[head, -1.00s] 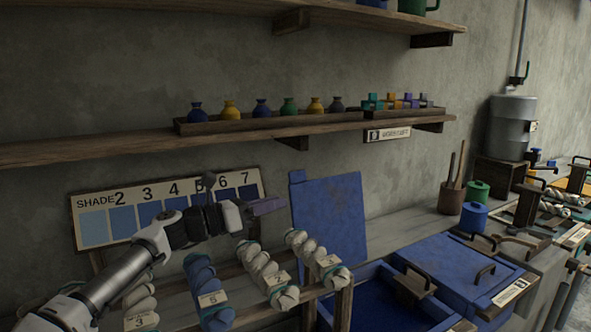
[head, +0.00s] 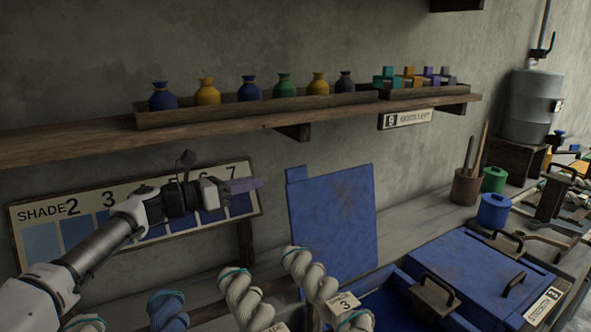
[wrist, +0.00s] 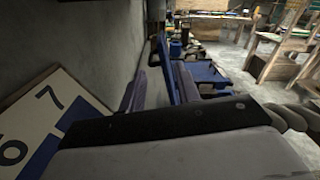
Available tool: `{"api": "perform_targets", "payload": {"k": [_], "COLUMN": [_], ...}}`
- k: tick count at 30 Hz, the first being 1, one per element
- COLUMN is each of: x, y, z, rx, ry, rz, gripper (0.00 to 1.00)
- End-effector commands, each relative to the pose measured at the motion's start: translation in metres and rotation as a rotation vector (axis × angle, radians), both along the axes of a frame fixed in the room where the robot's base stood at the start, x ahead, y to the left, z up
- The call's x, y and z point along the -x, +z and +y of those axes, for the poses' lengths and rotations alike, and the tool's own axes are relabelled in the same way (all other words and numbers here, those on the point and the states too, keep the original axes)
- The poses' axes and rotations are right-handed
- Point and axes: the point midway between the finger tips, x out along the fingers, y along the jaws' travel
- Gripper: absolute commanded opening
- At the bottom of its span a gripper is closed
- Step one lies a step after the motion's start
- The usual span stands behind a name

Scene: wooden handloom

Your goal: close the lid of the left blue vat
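The left blue vat (head: 378,302) is at the bottom of the head view, its front partly cut off. Its lid (head: 335,222) is a flat blue panel standing open, nearly upright near the wall. My gripper (head: 243,186) is left of the lid, in front of the shade board and apart from the lid. In the wrist view my gripper (wrist: 158,88) shows two fingers with a gap between them and nothing held. The lid appears edge-on beyond the fingers. The right blue vat's lid (head: 470,268) lies flat and closed, with dark handles.
The shade board (head: 130,213) is close behind my arm. A shelf (head: 300,118) with several small bottles runs above. A blue pot (head: 493,211) and a brown tool cup (head: 466,187) stand behind the right vat.

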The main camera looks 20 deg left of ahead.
Motion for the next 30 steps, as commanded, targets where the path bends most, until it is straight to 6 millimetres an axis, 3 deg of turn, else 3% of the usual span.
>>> {"api": "perform_targets", "payload": {"k": [15, 21, 30], "x": [-0.072, -0.087, -0.090], "y": [0.002, 0.001, 0.000], "z": [-0.074, -0.087, -0.090], "rx": [-0.001, -0.001, -0.001], "ry": [-0.004, 0.000, 0.000], "rz": [0.002, 0.001, 0.001], "gripper": [0.33, 0.33, 0.33]}}
